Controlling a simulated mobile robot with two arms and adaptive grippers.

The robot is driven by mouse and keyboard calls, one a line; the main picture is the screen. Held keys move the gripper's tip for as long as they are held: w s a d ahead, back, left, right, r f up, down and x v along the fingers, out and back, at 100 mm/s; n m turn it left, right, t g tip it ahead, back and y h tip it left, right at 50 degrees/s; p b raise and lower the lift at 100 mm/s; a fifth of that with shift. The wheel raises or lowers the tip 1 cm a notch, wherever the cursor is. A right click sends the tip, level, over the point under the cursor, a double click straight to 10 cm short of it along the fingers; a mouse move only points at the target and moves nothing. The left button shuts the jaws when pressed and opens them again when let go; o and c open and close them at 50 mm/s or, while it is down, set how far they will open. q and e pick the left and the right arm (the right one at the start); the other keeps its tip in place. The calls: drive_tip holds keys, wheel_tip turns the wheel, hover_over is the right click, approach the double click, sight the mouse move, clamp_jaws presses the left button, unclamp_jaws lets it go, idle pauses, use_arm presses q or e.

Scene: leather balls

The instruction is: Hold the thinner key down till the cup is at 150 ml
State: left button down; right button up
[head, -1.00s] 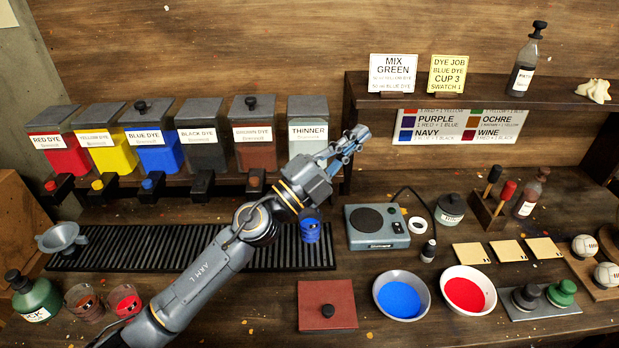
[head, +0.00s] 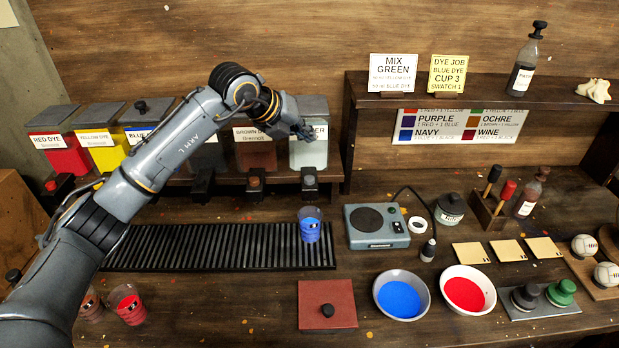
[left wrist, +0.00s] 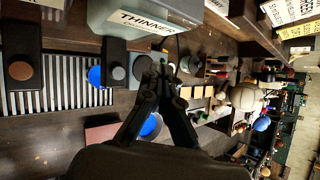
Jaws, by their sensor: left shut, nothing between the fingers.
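The thinner dispenser (head: 308,155) is a pale grey box at the right end of the row; it also shows in the left wrist view (left wrist: 180,12). Its grey key (head: 309,181) sits on the black tap below, and shows in the left wrist view (left wrist: 117,73). The cup (head: 310,228), with blue in it, stands on the slatted grate under this tap; the tap partly hides it in the left wrist view (left wrist: 95,76). My left gripper (head: 306,133) is shut and empty, above the key and overlapping the dispenser's label. Its fingertips (left wrist: 162,70) are apart from the key. My right gripper is out of view.
Brown (head: 254,157) and other dye dispensers line up to the left, partly behind my arm. The slatted grate (head: 200,245) runs below them. A grey scale-like device (head: 375,238) stands right of the cup, with blue (head: 402,297) and red (head: 468,292) bowls in front.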

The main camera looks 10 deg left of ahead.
sight(307, 180)
use_arm(q)
drive_tip(key=shift+f, duration=0.15)
drive_tip(key=shift+f+b, duration=2.55)
drive_tip(key=shift+f, duration=1.75)
drive_tip(key=shift+d, duration=0.1)
drive_tip(key=shift+f+b, duration=0.35)
drive_tip(key=shift+b, duration=0.1)
drive_tip(key=shift+f+b, duration=0.5)
drive_tip(key=shift+f, duration=0.1)
drive_tip(key=shift+r, duration=0.1)
drive_tip(key=shift+r+p, duration=0.5)
drive_tip(key=shift+r, duration=0.4)
drive_tip(key=shift+r, duration=0.1)
